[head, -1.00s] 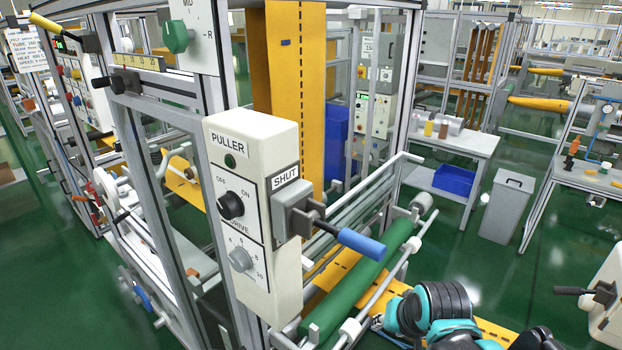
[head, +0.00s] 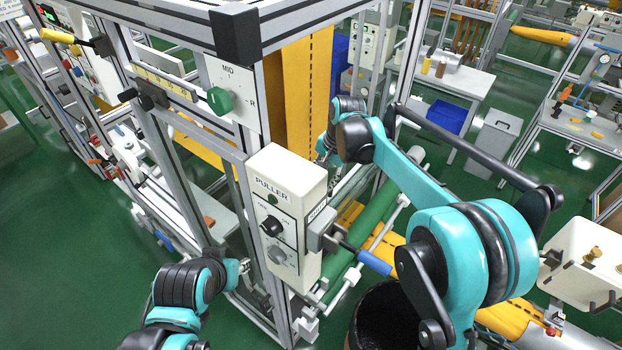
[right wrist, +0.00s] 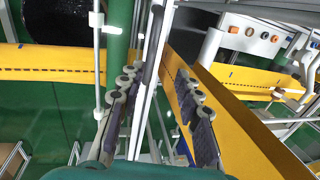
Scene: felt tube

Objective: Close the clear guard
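I cannot make out the clear guard's sheet with certainty in either view. A pale rail (right wrist: 148,95) with a dark strip beside it runs between my right gripper's fingers in the right wrist view; whether it belongs to the guard I cannot tell. My right gripper (right wrist: 155,75) has its two padded fingers spread, one on each side of this rail, with gaps visible. In the head view my right gripper (head: 326,162) is small and partly hidden, behind the puller box (head: 287,215) near the yellow sheet. My left gripper (head: 243,267) is low beside the machine's front post, its fingers too small to read.
The puller box carries a blue-handled lever (head: 374,262) sticking out to the right. A green roller (head: 380,238) lies behind it. Aluminium posts frame the machine. A bench (head: 455,82), a grey bin (head: 493,140) and open green floor lie beyond.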

